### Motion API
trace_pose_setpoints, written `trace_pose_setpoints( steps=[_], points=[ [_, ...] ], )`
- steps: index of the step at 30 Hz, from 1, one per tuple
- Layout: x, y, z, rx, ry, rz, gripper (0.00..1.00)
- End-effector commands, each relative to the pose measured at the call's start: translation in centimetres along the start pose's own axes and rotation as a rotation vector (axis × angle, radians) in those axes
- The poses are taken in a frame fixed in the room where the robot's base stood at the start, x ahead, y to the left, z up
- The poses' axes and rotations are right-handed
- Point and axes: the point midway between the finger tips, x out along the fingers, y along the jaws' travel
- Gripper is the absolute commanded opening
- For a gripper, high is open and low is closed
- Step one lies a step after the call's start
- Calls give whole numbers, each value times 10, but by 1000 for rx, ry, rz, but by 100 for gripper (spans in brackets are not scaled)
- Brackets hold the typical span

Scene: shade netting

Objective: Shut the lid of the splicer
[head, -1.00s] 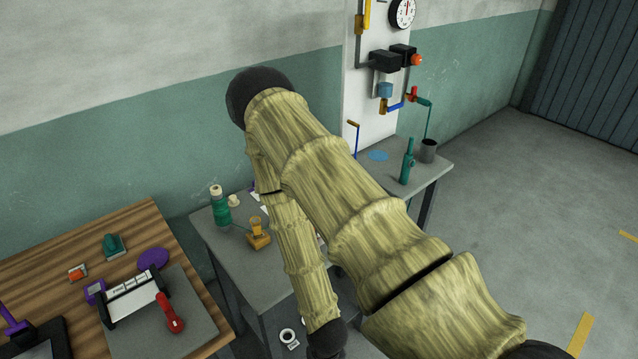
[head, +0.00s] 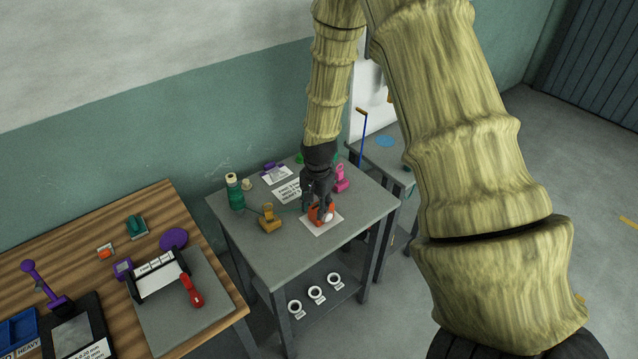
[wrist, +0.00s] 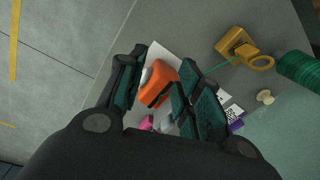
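An orange device (head: 326,212), which looks like the splicer, sits on a white sheet (head: 322,228) on the grey table. A pale rounded part shows on it. My gripper (head: 314,206) points down right over it and partly covers it in the head view. In the wrist view the orange body (wrist: 158,82) lies between the two spread dark fingers of my gripper (wrist: 164,60). The fingers are apart and not visibly closed on anything. Whether they touch the device, and how far its lid stands open, I cannot tell.
On the grey table (head: 250,245) are a yellow tool (head: 270,220), a green spool (head: 235,192), a pink item (head: 341,178) and labels. A thin green line runs from the spool side towards the device. Several white rings (head: 316,293) lie on the lower shelf.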

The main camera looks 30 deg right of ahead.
Motion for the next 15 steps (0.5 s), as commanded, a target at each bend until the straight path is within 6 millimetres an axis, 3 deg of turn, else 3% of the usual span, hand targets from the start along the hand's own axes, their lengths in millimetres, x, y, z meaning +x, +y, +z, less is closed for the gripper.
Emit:
trace_pose_setpoints(
  steps=[3, 7, 11, 15],
  points=[
    [-45, -20, -36, 139, 2, -15, 34],
    [-80, -30, -62, 254, -2, -18, 34],
    [-100, -33, -75, 318, -4, -18, 34],
    [-103, -34, -79, 340, -7, -15, 34]
  ],
)
